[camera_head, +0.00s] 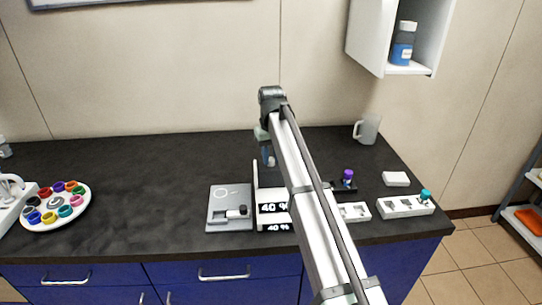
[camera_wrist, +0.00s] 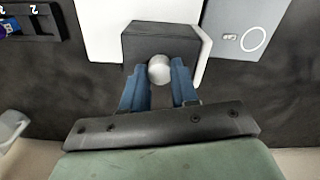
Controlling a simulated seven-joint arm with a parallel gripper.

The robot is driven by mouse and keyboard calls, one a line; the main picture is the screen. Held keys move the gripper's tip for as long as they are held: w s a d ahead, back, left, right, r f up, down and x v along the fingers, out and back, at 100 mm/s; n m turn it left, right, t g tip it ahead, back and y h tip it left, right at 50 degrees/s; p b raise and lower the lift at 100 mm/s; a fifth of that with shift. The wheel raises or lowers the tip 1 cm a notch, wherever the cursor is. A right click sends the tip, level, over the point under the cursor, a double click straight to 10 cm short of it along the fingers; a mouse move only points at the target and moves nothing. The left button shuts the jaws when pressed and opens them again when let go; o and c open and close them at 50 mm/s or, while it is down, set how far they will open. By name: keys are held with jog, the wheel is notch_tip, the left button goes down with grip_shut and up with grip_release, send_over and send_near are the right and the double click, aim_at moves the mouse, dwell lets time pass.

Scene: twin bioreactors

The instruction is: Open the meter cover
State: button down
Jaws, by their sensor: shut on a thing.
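The meter (camera_head: 270,220) is a white unit with two "40 %" displays, right of the grey plate device. A thin white upright panel (camera_head: 255,180) stands at its left side. In the wrist view, the meter's white body (camera_wrist: 98,30) lies beside a dark grey block, seemingly the meter cover (camera_wrist: 158,38), with a round pale knob (camera_wrist: 160,70) at its near edge. My gripper (camera_wrist: 157,64) has its blue fingers on either side of this knob, shut on it. In the head view my gripper (camera_head: 267,155) is behind the meter, and my arm hides much of the area.
A grey plate device (camera_head: 230,192) is left of the meter. A dark rack with a purple-capped vial (camera_head: 347,178), white racks (camera_head: 405,207) and a mug (camera_head: 367,130) are on the right. A round palette (camera_head: 55,205) is far left. The left-middle counter is clear.

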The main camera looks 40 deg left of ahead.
jog(key=w+d, duration=0.6)
jog(key=shift+w+d, duration=0.3)
jog(key=shift+d, duration=0.05)
jog(key=c, duration=0.9)
grip_release()
jog(key=shift+o, duration=0.2)
notch_tip(320, 180, up, 14)
jog(key=shift+f, duration=0.15)
